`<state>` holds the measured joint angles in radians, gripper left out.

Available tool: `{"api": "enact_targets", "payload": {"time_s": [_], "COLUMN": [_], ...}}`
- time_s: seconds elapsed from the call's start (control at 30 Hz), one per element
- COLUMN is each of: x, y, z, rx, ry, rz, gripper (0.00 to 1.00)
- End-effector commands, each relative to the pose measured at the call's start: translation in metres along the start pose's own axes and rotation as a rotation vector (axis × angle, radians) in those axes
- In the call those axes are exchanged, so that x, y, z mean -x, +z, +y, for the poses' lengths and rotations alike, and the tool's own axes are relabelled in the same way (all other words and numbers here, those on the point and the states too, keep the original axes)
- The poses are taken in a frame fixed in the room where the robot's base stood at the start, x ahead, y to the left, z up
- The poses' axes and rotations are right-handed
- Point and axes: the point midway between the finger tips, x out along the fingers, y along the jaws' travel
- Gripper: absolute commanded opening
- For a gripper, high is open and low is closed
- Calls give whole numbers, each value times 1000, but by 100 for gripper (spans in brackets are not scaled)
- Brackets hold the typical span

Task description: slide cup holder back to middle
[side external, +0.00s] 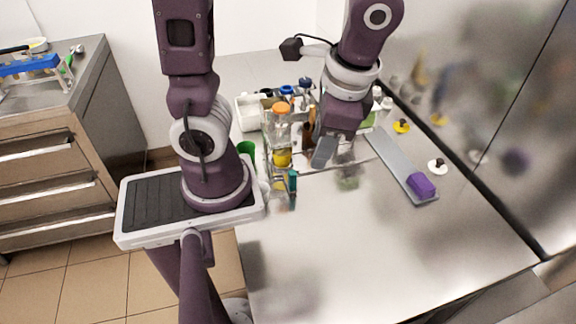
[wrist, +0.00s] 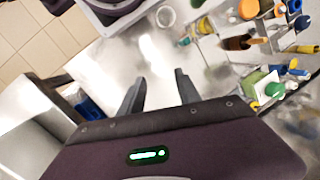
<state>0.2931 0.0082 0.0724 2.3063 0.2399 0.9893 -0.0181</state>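A metal rack (side external: 312,166) crowded with bottles and jars stands at the back of the steel counter. It may be the cup holder, but I cannot tell for sure. It holds a clear jar with an orange lid (side external: 281,127). A green cup (side external: 246,150) is at its left. My gripper (side external: 324,152) is low, in front of the rack's right part, and hides some bottles. In the wrist view my gripper (wrist: 160,88) has its two fingers apart with bare steel between them. The rack's bottles (wrist: 240,42) show at the upper right there, clear of the fingers.
A grey flat tool with a purple end (side external: 421,186) lies on the right of the counter (side external: 370,250). The counter's front is clear. A drawer cabinet (side external: 50,160) stands left.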

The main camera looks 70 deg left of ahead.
Motion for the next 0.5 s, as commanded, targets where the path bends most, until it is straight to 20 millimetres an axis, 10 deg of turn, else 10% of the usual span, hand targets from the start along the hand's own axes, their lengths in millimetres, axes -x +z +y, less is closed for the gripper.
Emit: {"api": "enact_targets", "payload": {"time_s": [0.5], "x": [-202], "y": [-4], "z": [-30], "rx": [-831], "ry": [-727], "rz": [-986], "gripper": [40]}}
